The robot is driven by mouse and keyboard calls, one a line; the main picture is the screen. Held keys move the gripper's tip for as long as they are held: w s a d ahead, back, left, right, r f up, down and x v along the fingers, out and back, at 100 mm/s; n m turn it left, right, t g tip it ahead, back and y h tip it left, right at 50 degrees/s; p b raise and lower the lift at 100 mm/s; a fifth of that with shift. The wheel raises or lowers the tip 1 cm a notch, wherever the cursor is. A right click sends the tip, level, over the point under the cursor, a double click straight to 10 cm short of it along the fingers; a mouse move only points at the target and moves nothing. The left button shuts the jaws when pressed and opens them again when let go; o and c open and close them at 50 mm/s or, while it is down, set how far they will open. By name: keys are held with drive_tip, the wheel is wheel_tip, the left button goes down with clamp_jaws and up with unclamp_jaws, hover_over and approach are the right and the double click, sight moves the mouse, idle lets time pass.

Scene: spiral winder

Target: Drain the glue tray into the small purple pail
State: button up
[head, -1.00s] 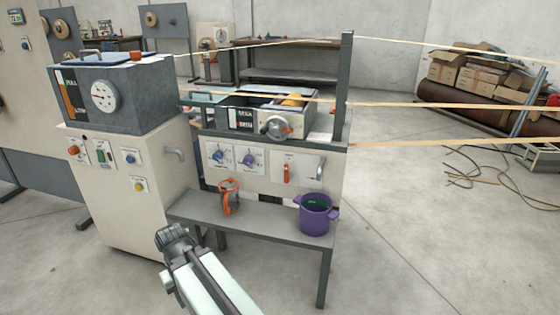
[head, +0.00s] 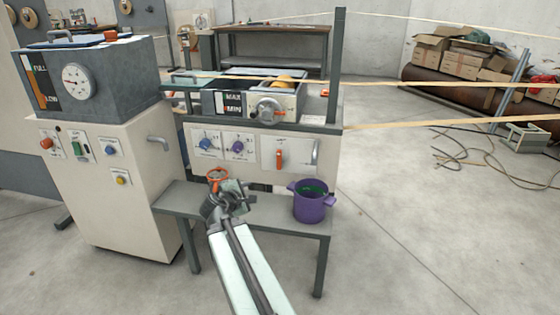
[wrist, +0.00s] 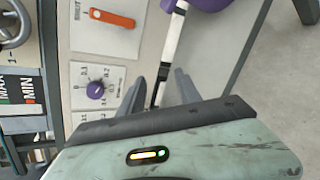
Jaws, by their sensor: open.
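The glue tray (head: 231,104) sits on top of the stand, with a MAX/MIN gauge and a handwheel (head: 268,110) on its front. Below it, an orange lever (head: 280,158) hangs upright on a white panel beside a grey spout (head: 316,153). The lever also shows in the wrist view (wrist: 110,18). The small purple pail (head: 311,207) stands upright on the bench under the spout, with something green inside; its edge shows in the wrist view (wrist: 207,4). My gripper (head: 235,190) is open over the bench, left of the pail and below the lever, touching neither.
An orange-handled object (head: 217,175) on the bench is partly hidden behind my gripper. Blue (head: 206,145) and purple (head: 238,146) knobs are left of the lever. A tank cabinet (head: 105,195) stands left. Taut strands cross above. Floor at right is clear near the bench.

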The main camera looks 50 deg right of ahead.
sight(279, 153)
drive_tip(key=s+d+r+n+t+h+b, duration=0.2)
drive_tip(key=d+r+n+t+h, duration=0.2)
drive_tip(key=d+r+n, duration=0.6)
drive_tip(key=w+d+n, duration=0.1)
drive_tip(key=d, duration=0.1)
drive_tip(key=w+d+f+n, duration=0.1)
drive_tip(key=w+d, duration=0.1)
drive_tip(key=d, duration=0.1)
drive_tip(key=w+d+f+n, duration=0.1)
drive_tip(key=d, duration=0.2)
drive_tip(key=shift+w, duration=0.25)
drive_tip(key=shift+a, duration=0.1)
clamp_jaws()
drive_tip(key=shift+s, duration=0.1)
